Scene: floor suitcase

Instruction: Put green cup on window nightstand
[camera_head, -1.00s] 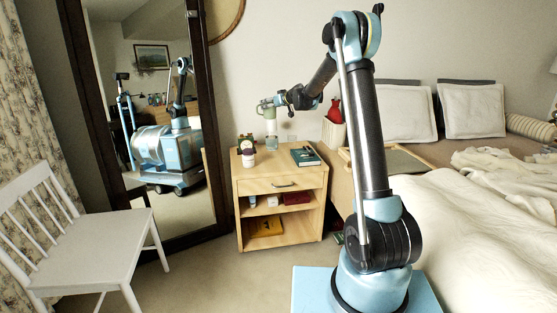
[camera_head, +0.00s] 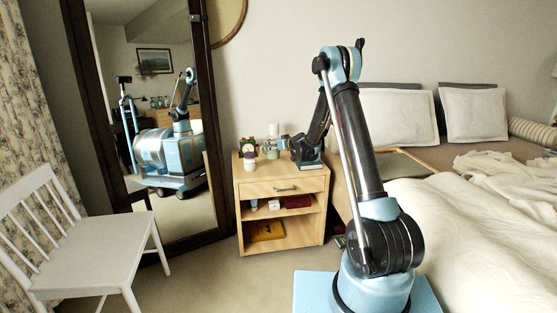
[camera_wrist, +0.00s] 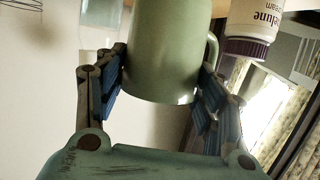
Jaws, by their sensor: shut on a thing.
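The green cup (camera_wrist: 172,45) fills the upper middle of the wrist view, its handle on the right. My gripper (camera_wrist: 162,75) has a finger on each side of it and is shut on it. In the head view my gripper (camera_head: 273,144) is low over the back part of the top of the light wooden nightstand (camera_head: 260,187). The cup is small and hard to make out there. I cannot tell whether it touches the top.
A white jar with a purple cap (camera_wrist: 252,28) is close to the cup's right in the wrist view. A mirror (camera_head: 205,120) stands left, with a white chair (camera_head: 95,245) in front. The bed (camera_head: 460,220) is right.

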